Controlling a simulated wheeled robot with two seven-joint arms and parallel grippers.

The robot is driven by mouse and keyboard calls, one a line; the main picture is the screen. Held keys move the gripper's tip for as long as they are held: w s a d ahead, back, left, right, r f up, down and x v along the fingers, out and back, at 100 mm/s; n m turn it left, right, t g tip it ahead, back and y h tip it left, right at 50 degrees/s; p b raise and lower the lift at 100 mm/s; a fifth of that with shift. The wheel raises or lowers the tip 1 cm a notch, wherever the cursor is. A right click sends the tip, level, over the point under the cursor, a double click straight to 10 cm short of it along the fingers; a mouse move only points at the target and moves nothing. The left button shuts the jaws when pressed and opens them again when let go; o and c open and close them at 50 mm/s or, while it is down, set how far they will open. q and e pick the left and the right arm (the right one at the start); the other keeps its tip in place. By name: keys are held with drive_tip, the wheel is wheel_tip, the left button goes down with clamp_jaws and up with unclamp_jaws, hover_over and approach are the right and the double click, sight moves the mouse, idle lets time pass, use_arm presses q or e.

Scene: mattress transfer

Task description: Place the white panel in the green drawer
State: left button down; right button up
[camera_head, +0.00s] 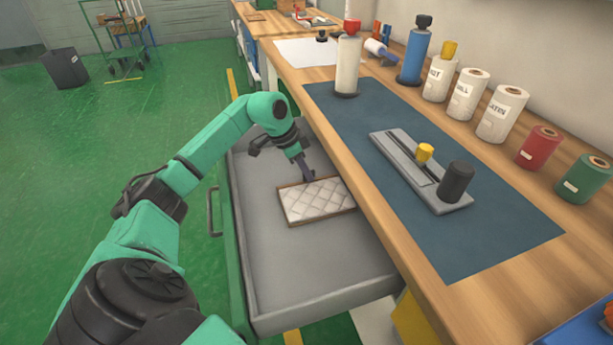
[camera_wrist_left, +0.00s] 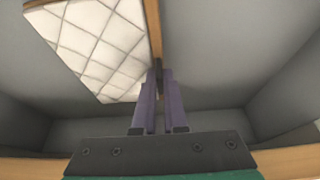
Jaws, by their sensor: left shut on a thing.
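The white panel (camera_head: 318,202) is a quilted white rectangle with a thin wooden rim. It lies inside or just above the floor of the open green drawer (camera_head: 262,262), which has a grey interior; I cannot tell whether it touches the floor. My left gripper (camera_head: 308,178) reaches down into the drawer and is shut on the panel's far rim. In the left wrist view the closed fingers (camera_wrist_left: 158,82) pinch the wooden edge, with the white panel (camera_wrist_left: 95,45) to their upper left. My right gripper is not in view.
The wooden workbench (camera_head: 480,300) overhangs the drawer's right side. On its blue mat (camera_head: 440,235) is a grey fixture (camera_head: 415,165) with a black knob. Bottles and several rolls stand along the back. The green floor (camera_head: 120,130) at left is open.

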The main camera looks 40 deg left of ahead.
use_arm(q)
drive_tip(key=c, duration=1.4)
unclamp_jaws()
drive_tip(key=o, duration=0.4)
drive_tip(key=p+v, duration=0.1)
drive_tip(key=v, duration=1.1)
drive_tip(key=shift+r, duration=0.1)
